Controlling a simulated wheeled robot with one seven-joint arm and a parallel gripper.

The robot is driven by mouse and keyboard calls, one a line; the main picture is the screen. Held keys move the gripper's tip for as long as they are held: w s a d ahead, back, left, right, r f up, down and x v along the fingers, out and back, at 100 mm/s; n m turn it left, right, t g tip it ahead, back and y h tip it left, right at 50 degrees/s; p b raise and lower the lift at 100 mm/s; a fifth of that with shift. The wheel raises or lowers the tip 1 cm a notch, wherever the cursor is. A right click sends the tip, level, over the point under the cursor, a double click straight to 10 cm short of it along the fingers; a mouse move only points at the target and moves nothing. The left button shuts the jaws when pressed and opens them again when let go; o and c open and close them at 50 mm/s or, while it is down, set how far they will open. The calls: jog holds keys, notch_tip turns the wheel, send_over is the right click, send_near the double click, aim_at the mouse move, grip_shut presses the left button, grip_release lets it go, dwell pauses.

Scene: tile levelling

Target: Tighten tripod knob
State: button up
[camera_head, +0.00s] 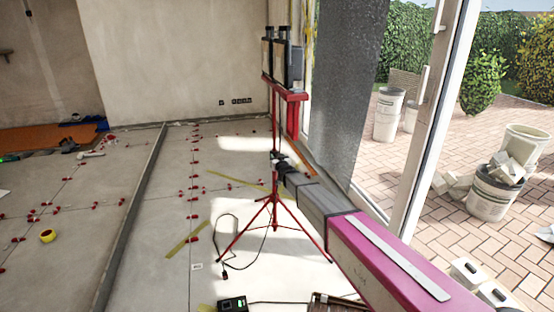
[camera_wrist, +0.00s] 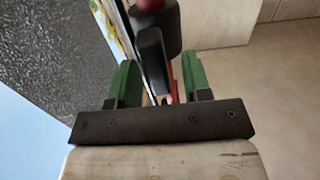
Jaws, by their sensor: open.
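The red tripod (camera_head: 273,205) stands on the tiled floor with its legs spread and carries a crossbar with work lights (camera_head: 283,55). My gripper (camera_head: 279,160) is at the middle of its mast. In the wrist view, my gripper (camera_wrist: 160,82) is open, with a green pad on each side. A black knob (camera_wrist: 152,52) shows between and just beyond the pads, nearer the left one. I cannot tell whether a pad touches it. A dark rounded collar (camera_wrist: 155,18) is behind the knob, with red mast parts beside it. In the head view the knob is too small to make out clearly.
A glazed door frame (camera_head: 425,130) and grey panel (camera_head: 340,85) stand close on the right. Red tile clips (camera_head: 193,190) dot the floor. A raised strip (camera_head: 130,225) crosses it at left.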

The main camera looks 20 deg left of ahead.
jog(key=shift+w+a, duration=0.1)
jog(key=shift+w, duration=0.05)
grip_shut()
jog(key=shift+m, duration=0.3)
jog(key=m, duration=0.4)
jog(key=shift+w+d, duration=0.15)
jog(key=shift+d, duration=0.15)
jog(key=shift+w+d+f+m, duration=0.15)
jog(key=shift+f+m, duration=0.1)
jog(key=shift+m, duration=2)
jog(key=shift+d+f+m, duration=0.1)
jog(key=shift+f+m, duration=0.1)
jog(key=shift+m, duration=2)
jog(key=shift+w+d+f+m, duration=0.15)
jog(key=shift+f+m, duration=0.1)
jog(key=shift+m, duration=2)
